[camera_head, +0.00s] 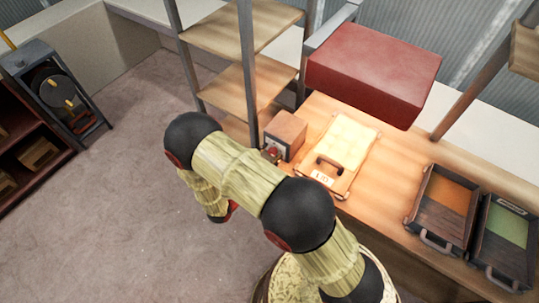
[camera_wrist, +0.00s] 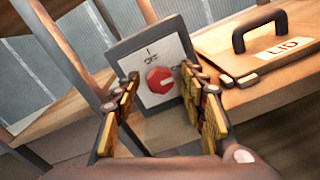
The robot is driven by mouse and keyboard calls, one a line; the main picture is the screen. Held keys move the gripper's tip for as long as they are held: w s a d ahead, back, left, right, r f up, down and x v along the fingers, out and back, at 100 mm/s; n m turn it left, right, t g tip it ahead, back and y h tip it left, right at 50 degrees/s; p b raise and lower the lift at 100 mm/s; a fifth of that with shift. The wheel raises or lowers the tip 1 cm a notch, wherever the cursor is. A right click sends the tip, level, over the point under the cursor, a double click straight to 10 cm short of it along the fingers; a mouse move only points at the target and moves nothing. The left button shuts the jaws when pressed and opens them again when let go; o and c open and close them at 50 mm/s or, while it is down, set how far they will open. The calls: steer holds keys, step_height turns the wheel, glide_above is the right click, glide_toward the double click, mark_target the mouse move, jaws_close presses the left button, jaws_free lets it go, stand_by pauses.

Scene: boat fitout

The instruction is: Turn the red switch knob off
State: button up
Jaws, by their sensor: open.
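The red switch knob (camera_wrist: 160,80) sits on a pale plate (camera_wrist: 150,55) marked "OFF" near its top, on the front of a box. In the wrist view the knob's pale bar lies roughly level, toward the right-hand label, which is mostly hidden by a finger. In the head view the switch box (camera_head: 285,134) stands on the wooden bench, its front partly hidden. My gripper (camera_wrist: 158,105) is open, its two fingers on either side of the knob in the picture. I cannot tell whether either finger touches it.
A lidded case with a handle, labelled "LID" (camera_wrist: 282,48), lies right of the switch box. Two open trays (camera_head: 440,208) (camera_head: 503,240) stand farther right. A red box (camera_head: 372,72) overhangs the bench behind. Shelf posts (camera_head: 247,60) rise close left of the switch box.

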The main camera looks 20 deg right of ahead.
steer(key=shift+w+d, duration=0.1)
steer(key=shift+d, duration=0.1)
steer(key=shift+c, duration=0.5)
jaws_close()
